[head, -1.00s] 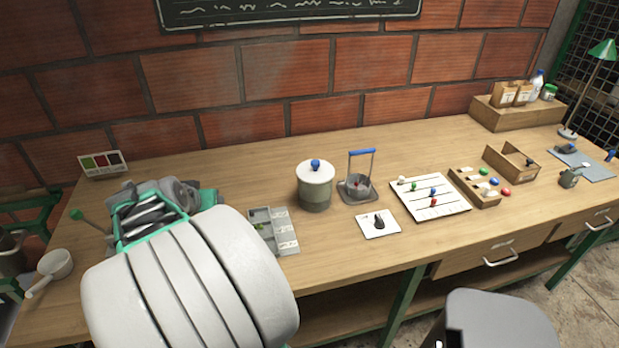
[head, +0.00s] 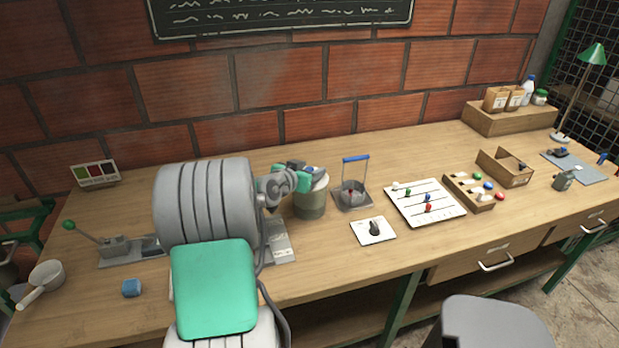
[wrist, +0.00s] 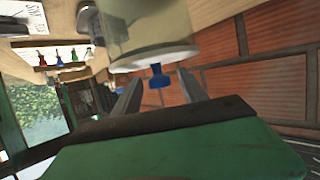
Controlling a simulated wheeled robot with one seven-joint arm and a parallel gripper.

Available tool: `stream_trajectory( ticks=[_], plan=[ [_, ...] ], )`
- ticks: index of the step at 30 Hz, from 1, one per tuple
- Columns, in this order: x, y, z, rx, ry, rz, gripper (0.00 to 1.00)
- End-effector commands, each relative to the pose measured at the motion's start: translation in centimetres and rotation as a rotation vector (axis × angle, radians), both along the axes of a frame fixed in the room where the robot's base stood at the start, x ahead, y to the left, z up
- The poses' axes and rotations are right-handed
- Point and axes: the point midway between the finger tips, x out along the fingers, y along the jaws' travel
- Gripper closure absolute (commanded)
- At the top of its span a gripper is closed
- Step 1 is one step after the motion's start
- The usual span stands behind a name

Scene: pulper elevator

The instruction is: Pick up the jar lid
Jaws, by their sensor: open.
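The jar (head: 309,202) stands upright on the bench with its white jar lid (head: 321,181) on top. The lid's blue knob is mostly hidden behind my gripper (head: 302,171) in the head view. In the wrist view the cream lid (wrist: 155,56) and its blue knob (wrist: 157,76) hang inverted in the picture. My gripper is open at the lid, its two fingers (wrist: 158,92) on either side of the knob in that view. A gap shows between the knob and each finger; I cannot tell the exact depth.
Right of the jar stands a grey holder with a blue-topped handle (head: 354,185). A white card with a dark piece (head: 374,230) lies in front. A grey tray (head: 280,244) is partly hidden by my arm. The brick wall (head: 250,80) rises behind the bench.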

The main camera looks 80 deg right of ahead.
Motion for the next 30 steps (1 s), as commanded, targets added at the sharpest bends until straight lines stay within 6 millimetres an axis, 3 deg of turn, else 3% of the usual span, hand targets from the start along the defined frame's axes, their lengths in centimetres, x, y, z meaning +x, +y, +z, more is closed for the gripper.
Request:
stream_trajectory(
  ticks=[2, 20, 30],
  plan=[
    [0.03, 0.03, -0.03, 0.0, 0.0, 0.0, 0.5],
    [0.06, 0.07, -0.02, 0.001, 0.0, 0.001, 0.99],
    [0.06, 0.07, 0.0, 0.001, 0.0, 0.001, 1.0]
  ],
)
